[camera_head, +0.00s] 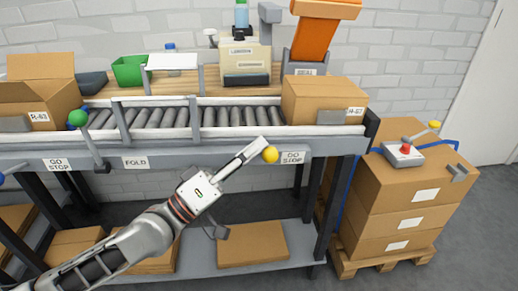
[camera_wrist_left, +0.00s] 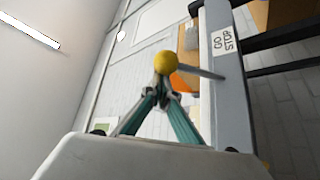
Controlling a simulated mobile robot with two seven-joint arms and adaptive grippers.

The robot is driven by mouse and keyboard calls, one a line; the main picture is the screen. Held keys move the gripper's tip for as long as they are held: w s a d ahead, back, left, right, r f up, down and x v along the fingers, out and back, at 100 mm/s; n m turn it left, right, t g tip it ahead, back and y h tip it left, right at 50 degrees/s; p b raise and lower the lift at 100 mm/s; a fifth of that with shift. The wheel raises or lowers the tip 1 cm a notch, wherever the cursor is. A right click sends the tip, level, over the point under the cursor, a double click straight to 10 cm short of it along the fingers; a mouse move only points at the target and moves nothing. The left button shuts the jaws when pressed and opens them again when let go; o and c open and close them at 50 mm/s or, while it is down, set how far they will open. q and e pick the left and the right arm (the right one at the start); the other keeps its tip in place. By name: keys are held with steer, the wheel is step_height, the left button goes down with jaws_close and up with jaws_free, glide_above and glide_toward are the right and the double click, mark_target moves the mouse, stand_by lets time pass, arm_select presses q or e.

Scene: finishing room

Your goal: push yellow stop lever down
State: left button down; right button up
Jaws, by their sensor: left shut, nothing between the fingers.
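The yellow stop lever's round knob (camera_head: 270,154) stands out in front of the conveyor's front rail, just left of a GO/STOP label (camera_head: 292,158). In the left wrist view the yellow knob (camera_wrist_left: 166,62) sits on a thin grey rod (camera_wrist_left: 202,73) that runs to the rail. My left gripper (camera_head: 258,146) reaches up from the lower left, its fingers shut and empty. The fingertips are right at the knob in both views; I cannot tell whether they touch it. My right gripper is not in view.
A green-knobbed lever (camera_head: 78,118) stands at the rail's left. A carton (camera_head: 323,100) rests on the rollers above the yellow knob. At right, stacked boxes (camera_head: 400,195) carry a red-button box (camera_head: 403,154) and another yellow knob (camera_head: 435,125). A lower shelf (camera_head: 305,258) holds flat cartons.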

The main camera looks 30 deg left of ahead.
arm_select(q)
steer(key=f, duration=0.1)
steer(key=s+f, duration=0.1)
steer(key=d+f+m, duration=0.1)
steer(key=shift+s+f+h+b, duration=0.2)
steer(key=shift+s+h+b, duration=0.15)
steer(key=shift+s+h, duration=0.05)
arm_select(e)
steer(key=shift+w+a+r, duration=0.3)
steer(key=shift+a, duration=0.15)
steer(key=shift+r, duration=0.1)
arm_select(q)
step_height(320, 180, up, 5)
steer(key=a+p, duration=0.2)
steer(key=p, duration=0.1)
steer(key=s+a+f, duration=0.5)
steer(key=s+f, duration=0.1)
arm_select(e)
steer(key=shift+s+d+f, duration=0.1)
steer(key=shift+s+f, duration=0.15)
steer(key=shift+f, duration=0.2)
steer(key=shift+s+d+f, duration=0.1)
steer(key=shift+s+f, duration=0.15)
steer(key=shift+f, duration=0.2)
